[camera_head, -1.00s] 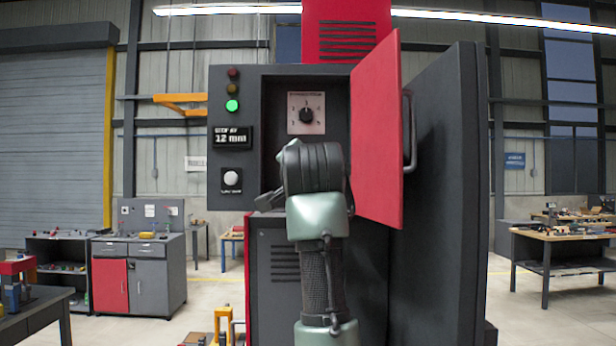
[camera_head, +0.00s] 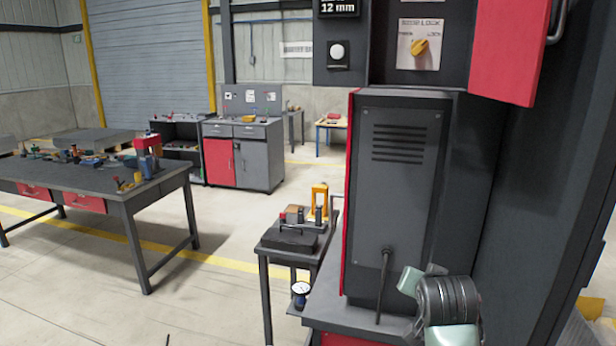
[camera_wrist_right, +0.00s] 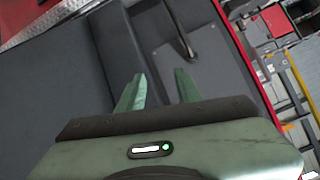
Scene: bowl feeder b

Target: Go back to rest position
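My right arm shows at the lower right of the head view, in front of the dark machine cabinet (camera_head: 395,200), its black joint and pale green parts low by the ledge. In the right wrist view my right gripper (camera_wrist_right: 158,88) has its two green fingers apart with nothing between them, facing dark machine panels. A black lever also shows beyond the fingertips in the wrist view (camera_wrist_right: 180,35). My left gripper is in neither view.
The red door (camera_head: 507,45) hangs open at the upper right, beside a yellow knob (camera_head: 420,47). A small dark side table (camera_head: 275,250) with a black case and yellow stand is left of the cabinet. A workbench (camera_head: 120,190) stands at the left. Floor between them is clear.

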